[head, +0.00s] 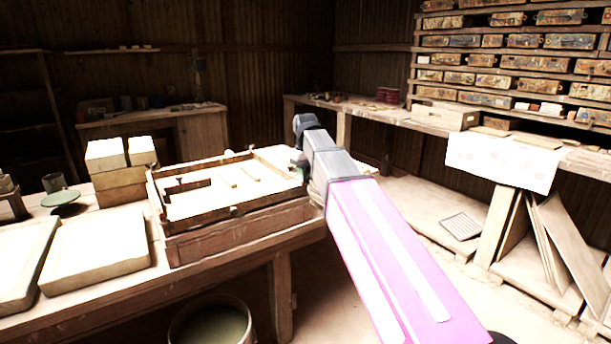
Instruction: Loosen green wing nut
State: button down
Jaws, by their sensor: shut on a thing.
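My arm reaches in from the lower right to the right end of a wooden press frame (235,222) on the workbench. My gripper (298,158) is at the frame's far right corner, small and partly hidden by my own arm. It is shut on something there. A small dark greenish patch shows at the fingers, which fits the green wing nut, but its shape and turn cannot be made out. The frame holds a pale surface with several dark and wooden strips lying on it.
Pale slabs (95,252) lie left of the frame, with stacked blocks (106,155) and a green dish (62,198) behind them. A bucket (212,322) stands below the bench. A long side bench with a wooden crate (443,117) runs along the right. Open floor lies between the benches.

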jog(key=shift+n, duration=0.6)
jog(key=c, duration=1)
grip_release()
jog(key=shift+c, duration=0.2)
notch_tip(320, 180, up, 11)
jog(key=shift+a+f, duration=0.1)
